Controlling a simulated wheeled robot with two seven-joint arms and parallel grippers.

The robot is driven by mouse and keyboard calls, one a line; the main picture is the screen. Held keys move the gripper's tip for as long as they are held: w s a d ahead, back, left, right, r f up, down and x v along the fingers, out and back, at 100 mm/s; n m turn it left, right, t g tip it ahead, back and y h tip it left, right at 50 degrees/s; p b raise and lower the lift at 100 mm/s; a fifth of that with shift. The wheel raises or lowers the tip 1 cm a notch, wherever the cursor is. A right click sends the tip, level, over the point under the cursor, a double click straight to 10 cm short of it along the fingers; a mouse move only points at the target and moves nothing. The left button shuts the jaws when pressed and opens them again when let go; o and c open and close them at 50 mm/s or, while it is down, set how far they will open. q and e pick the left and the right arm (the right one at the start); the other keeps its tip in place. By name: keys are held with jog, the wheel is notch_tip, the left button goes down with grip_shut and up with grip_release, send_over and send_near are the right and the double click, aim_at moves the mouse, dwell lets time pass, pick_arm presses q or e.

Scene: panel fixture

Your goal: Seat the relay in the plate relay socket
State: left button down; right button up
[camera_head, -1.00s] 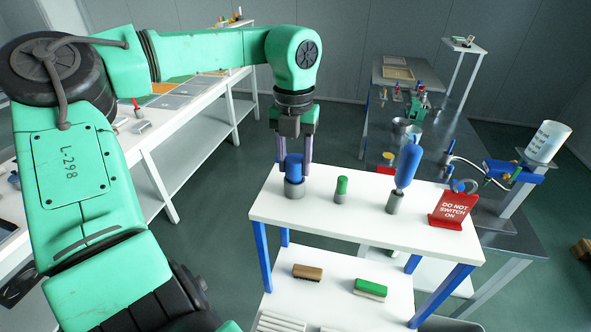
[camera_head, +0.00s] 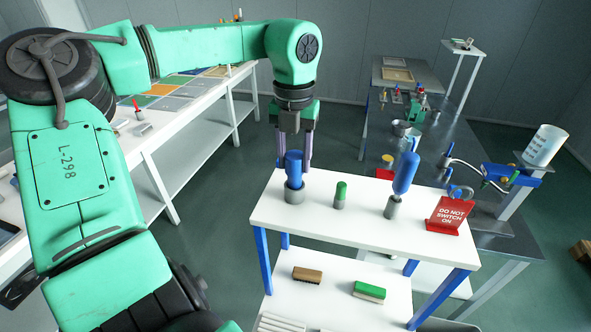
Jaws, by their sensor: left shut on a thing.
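My left gripper (camera_head: 294,150) points down at the far left end of the white table, with its two fingers apart and something between them. I cannot make out the relay or the plate's relay socket in this view. My right gripper is not in view.
The white table (camera_head: 310,215) also carries a green-topped piece (camera_head: 340,190), another blue-handled tool (camera_head: 405,172) and a red sign (camera_head: 450,214). Brushes lie on its lower shelf. A long bench (camera_head: 215,98) with coloured panels stands left; a dark bench (camera_head: 445,140) stands behind right.

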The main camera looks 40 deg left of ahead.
aim_at(295, 157)
pick_arm(q)
jog(key=shift+w+r+p, duration=0.1)
jog(key=shift+r+p, duration=0.25)
jog(key=shift+r, duration=0.5)
jog(key=shift+a+r, duration=0.1)
jog(key=shift+r, duration=2.35)
